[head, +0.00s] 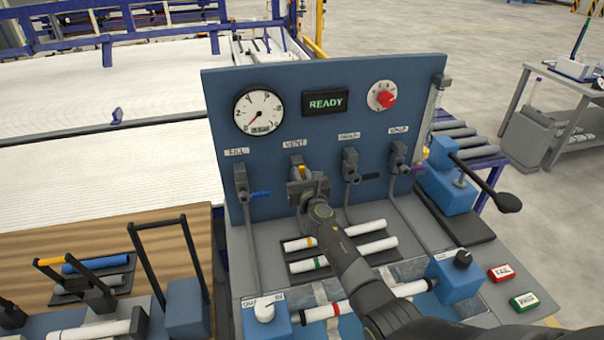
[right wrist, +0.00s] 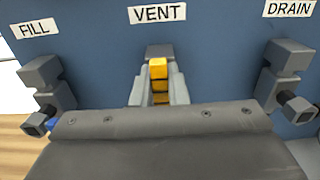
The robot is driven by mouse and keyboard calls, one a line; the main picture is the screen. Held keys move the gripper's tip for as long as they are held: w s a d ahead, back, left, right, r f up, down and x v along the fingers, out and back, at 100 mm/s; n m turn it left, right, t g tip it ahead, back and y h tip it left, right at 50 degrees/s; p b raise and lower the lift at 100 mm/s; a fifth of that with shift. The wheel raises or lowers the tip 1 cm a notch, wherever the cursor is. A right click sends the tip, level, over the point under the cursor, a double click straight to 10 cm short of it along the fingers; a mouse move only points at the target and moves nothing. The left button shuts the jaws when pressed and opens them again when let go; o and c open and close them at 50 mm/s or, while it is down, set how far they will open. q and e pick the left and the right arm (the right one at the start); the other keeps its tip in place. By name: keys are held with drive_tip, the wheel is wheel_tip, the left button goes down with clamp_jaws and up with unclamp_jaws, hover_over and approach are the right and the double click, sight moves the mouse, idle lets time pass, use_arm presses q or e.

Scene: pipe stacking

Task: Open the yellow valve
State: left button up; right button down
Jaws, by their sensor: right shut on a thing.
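The yellow valve handle (right wrist: 158,72) sits under the VENT label on the blue panel. It also shows in the head view (head: 302,171), partly hidden by my gripper. My right gripper (head: 304,183) reaches the panel at this valve. In the right wrist view its two fingers (right wrist: 158,85) stand on either side of the yellow handle and are shut on it. The handle's lower part is hidden behind the gripper body. My left gripper is not in view.
The FILL valve with a blue handle (head: 260,194) is left of the VENT valve. The DRAIN valve (head: 351,167) and one with a purple handle (head: 415,168) are to the right. A gauge (head: 258,111), a READY display (head: 326,102) and a red knob (head: 386,98) sit above. Pipes (head: 344,253) lie below.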

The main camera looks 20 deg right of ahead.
drive_tip(key=c, duration=1.4)
unclamp_jaws()
drive_tip(key=shift+c, duration=0.2)
drive_tip(key=shift+s, duration=0.1)
drive_tip(key=shift+s+p, duration=0.3)
drive_tip(key=shift+p, duration=0.05)
drive_tip(key=s+a+p, duration=0.1)
drive_tip(key=s+p, duration=0.4)
drive_tip(key=s, duration=1.1)
drive_tip(key=shift+s, duration=0.3)
drive_tip(key=shift+f, duration=0.1)
